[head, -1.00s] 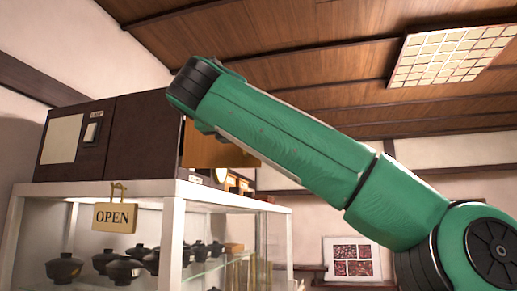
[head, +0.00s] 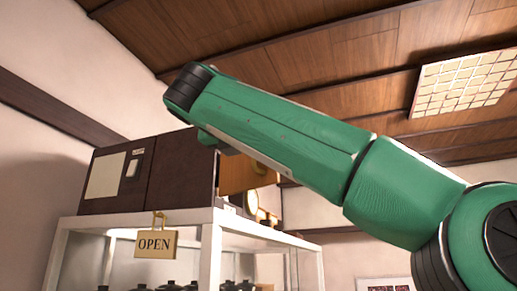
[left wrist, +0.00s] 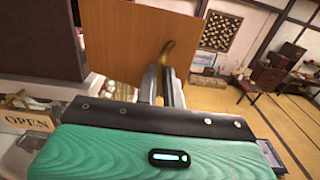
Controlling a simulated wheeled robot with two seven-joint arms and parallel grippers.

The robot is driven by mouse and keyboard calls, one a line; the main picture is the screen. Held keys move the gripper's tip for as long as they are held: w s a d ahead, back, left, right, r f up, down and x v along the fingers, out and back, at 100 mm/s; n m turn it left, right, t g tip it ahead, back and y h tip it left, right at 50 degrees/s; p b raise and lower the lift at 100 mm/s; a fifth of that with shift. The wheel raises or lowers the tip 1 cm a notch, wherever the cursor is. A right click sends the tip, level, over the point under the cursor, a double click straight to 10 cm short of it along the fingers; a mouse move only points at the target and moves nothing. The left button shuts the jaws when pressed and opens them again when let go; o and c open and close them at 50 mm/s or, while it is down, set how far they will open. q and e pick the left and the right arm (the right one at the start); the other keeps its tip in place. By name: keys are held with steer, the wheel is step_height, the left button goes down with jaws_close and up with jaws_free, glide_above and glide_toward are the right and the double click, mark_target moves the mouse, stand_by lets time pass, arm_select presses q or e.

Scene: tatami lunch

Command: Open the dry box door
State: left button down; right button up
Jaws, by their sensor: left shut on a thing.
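The dry box (head: 183,178) is a dark brown box on top of a white glass-sided cabinet in the head view. An orange-brown wooden panel (head: 234,174), seemingly its door, shows at its right side, partly behind my green arm. In the left wrist view, this panel (left wrist: 120,35) stands upright beside the dark box (left wrist: 38,38) and has a curved brass handle (left wrist: 167,50). My left gripper (left wrist: 163,80) is shut on the handle. How far the door stands from the box is hard to tell. My right gripper is not in view.
The white cabinet (head: 210,250) holds dark bowls, and an OPEN sign (head: 156,243) hangs at its front. Small gold-coloured items (head: 262,212) stand on its top at the right. Tatami floor and a wooden cabinet (left wrist: 270,77) lie to the right in the left wrist view.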

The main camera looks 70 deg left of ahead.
arm_select(q)
steer(key=shift+s+a+r, duration=0.15)
steer(key=shift+s+r, duration=0.05)
steer(key=shift+s, duration=0.05)
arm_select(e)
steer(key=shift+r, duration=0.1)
